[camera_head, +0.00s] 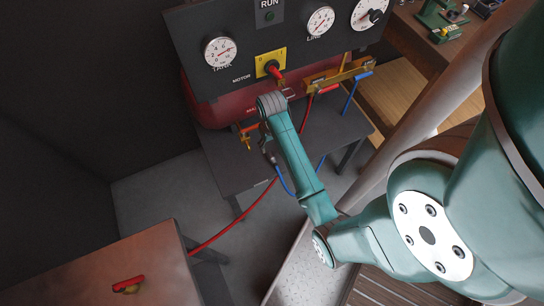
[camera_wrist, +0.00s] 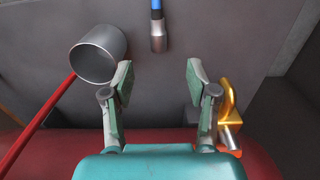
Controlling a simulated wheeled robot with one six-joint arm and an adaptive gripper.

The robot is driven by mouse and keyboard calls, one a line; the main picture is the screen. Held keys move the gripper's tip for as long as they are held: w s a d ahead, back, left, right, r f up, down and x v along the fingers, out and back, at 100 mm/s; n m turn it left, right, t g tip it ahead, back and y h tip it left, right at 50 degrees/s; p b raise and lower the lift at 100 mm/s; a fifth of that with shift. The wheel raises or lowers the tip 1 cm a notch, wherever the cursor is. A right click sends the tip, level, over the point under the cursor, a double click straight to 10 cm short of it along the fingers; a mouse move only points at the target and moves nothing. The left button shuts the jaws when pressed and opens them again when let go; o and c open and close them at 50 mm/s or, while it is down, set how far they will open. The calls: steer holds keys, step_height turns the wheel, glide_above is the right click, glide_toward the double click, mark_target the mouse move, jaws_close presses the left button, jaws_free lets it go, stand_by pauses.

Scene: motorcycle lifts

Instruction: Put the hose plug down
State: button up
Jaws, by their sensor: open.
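The hose plug (camera_wrist: 158,40) is a silver metal fitting on the end of a blue hose (camera_wrist: 156,8). In the wrist view it lies top centre, over the dark grey bench top, beyond my fingertips and apart from them. My gripper (camera_wrist: 158,78) is open, with nothing between its fingers. In the head view the blue hose (camera_head: 283,183) curves down beside my forearm, which largely hides my gripper. I cannot tell whether the plug rests fully on the surface.
A grey hollow cylinder (camera_wrist: 98,54) and a red hose (camera_wrist: 35,125) are left of my fingers; a brass fitting (camera_wrist: 230,105) is right. A brown table (camera_head: 110,265) is at lower left.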

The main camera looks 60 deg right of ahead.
mark_target(273, 158)
steer(key=f, duration=1)
steer(key=shift+s+f, duration=0.2)
steer(key=shift+s, duration=0.05)
jaws_close()
